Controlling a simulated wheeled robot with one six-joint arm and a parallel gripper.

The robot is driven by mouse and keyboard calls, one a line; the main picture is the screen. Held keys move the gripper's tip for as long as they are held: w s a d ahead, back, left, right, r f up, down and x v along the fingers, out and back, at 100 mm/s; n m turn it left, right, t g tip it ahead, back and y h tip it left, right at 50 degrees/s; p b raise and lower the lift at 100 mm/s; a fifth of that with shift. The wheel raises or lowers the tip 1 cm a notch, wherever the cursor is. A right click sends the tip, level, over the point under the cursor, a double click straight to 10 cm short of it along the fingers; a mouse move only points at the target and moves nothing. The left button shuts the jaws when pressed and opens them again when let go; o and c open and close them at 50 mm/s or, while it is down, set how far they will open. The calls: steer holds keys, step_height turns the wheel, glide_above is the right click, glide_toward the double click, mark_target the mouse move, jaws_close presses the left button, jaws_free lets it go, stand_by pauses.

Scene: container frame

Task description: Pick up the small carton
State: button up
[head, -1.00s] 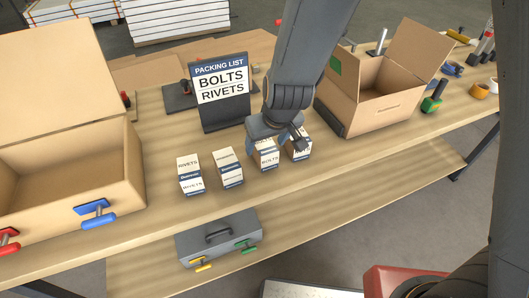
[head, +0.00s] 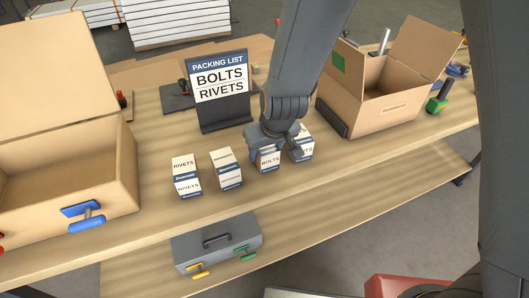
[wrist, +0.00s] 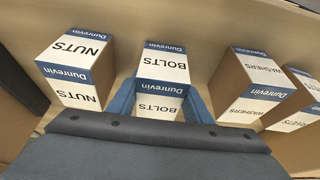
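Several small white, blue and brown cartons stand in a row on the wooden bench. The BOLTS carton (head: 268,160) is under my gripper (head: 268,140) in the head view. In the wrist view the blue fingers of my gripper (wrist: 160,100) are open on either side of the BOLTS carton (wrist: 163,68), which stands on the bench. Whether they touch its sides is hard to tell. The NUTS carton (wrist: 75,68) is beside it, and the WASHERS carton (wrist: 250,85) is on the other side. The RIVETS carton (head: 186,175) stands at the far left in the head view.
A packing list sign (head: 220,85) reading BOLTS and RIVETS stands behind the row. An open large box (head: 65,180) is at left and a smaller open box (head: 375,95) at right. A grey toolbox (head: 217,245) is on the lower shelf.

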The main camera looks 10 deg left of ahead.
steer(key=c, duration=0.7)
steer(key=shift+r, duration=0.15)
